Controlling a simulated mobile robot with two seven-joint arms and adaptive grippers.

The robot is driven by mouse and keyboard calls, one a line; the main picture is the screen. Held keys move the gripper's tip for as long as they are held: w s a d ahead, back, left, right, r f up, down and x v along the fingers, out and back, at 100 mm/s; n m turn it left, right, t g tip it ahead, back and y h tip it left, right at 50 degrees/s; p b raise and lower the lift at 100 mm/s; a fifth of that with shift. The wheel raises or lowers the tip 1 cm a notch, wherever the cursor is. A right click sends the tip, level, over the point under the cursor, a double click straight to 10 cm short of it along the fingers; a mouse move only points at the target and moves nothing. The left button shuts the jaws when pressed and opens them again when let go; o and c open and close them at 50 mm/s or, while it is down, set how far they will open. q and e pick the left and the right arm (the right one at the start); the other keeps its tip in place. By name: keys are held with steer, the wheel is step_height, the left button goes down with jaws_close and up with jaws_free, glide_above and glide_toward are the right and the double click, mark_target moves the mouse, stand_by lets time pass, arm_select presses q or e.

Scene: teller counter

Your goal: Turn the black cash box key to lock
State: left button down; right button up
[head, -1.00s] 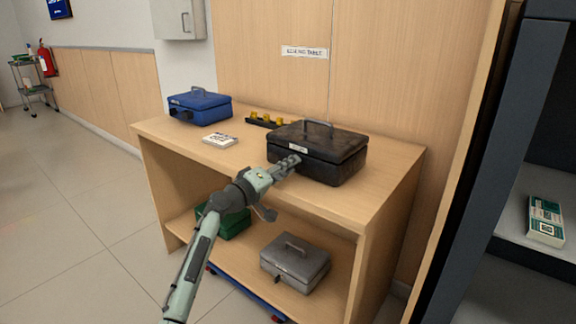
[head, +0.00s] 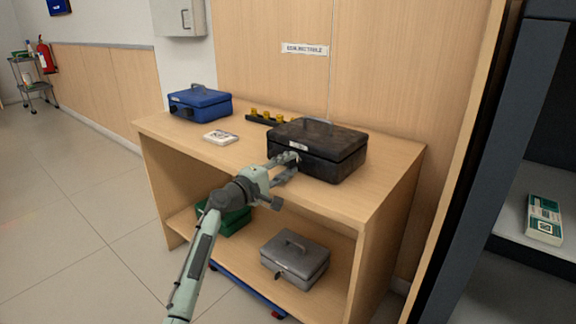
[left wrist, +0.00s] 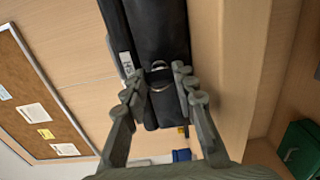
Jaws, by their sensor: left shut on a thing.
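The black cash box (head: 335,165) sits closed on the right part of the wooden table top, its handle folded on the lid and a white label on its front. My left gripper (head: 291,165) is at the box's front face, below the label. In the left wrist view, the black box (left wrist: 160,32) fills the top middle, and the key with its ring (left wrist: 159,77) shows between the fingertips of my left gripper (left wrist: 156,82). The gripper is shut on the key. The fingers partly hide the key and lock, so the key's angle is unclear. My right gripper is out of view.
A blue cash box (head: 200,103), a white card block (head: 221,137) and a black tray with yellow pieces (head: 262,119) stand on the table (head: 160,128). Green (head: 236,221) and grey (head: 297,262) boxes sit on the lower shelf. A dark shelf unit (head: 500,150) stands at right.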

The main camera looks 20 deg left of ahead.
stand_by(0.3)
arm_select(q)
steer(key=c, duration=1.2)
jaws_free()
